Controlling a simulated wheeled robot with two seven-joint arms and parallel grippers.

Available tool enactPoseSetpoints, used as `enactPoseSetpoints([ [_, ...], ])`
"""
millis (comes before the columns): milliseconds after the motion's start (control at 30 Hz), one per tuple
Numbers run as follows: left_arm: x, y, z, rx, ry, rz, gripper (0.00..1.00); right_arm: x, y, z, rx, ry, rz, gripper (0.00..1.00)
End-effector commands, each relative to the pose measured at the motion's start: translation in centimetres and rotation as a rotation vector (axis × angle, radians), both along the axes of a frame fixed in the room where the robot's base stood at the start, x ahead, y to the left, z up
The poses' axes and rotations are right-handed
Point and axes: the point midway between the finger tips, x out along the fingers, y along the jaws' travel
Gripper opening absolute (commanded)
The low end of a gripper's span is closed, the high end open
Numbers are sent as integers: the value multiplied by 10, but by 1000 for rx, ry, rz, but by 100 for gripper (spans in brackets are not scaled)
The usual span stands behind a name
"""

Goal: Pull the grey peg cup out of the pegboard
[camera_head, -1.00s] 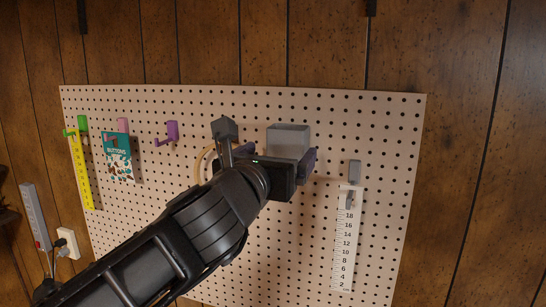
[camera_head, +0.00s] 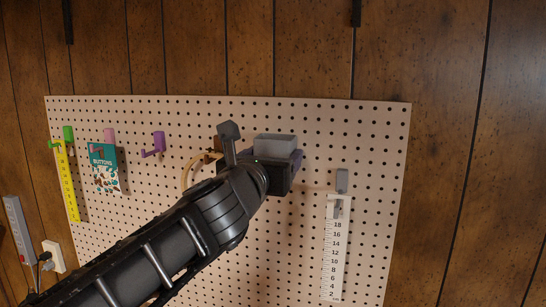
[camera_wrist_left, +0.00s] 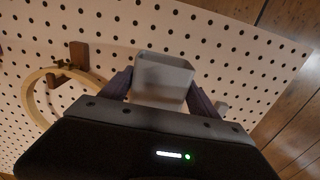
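The grey peg cup (camera_head: 275,146) is mounted on the pegboard (camera_head: 378,170), right of its middle. It also shows in the left wrist view (camera_wrist_left: 163,76), upright, with its open rim visible. My left gripper (camera_head: 276,160) is at the cup, covering its lower part in the head view. In the left wrist view, the purple-grey fingers of my left gripper (camera_wrist_left: 160,92) stand spread, one on each side of the cup. I see no clear grip, and contact is hard to tell. The cup's pegs are hidden. My right gripper is not in view.
A wooden hoop (camera_wrist_left: 40,97) hangs on a brown peg close to the cup's left. A white ruler (camera_head: 334,250) hangs on a grey hook to the right. A button packet (camera_head: 104,166), purple hook (camera_head: 154,146) and yellow ruler (camera_head: 67,182) are at the left.

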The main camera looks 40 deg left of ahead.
Motion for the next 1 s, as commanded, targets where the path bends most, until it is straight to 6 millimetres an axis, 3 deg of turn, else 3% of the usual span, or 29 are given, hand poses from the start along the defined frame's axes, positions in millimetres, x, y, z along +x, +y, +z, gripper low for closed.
enactPoseSetpoints([
  [500, 0, 0, 0, 0, 0, 0, 28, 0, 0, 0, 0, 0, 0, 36],
  [533, 0, 0, 0, 0, 0, 0, 64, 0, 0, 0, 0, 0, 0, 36],
  [1000, 0, 0, 0, 0, 1, 0, 26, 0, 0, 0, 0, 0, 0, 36],
])
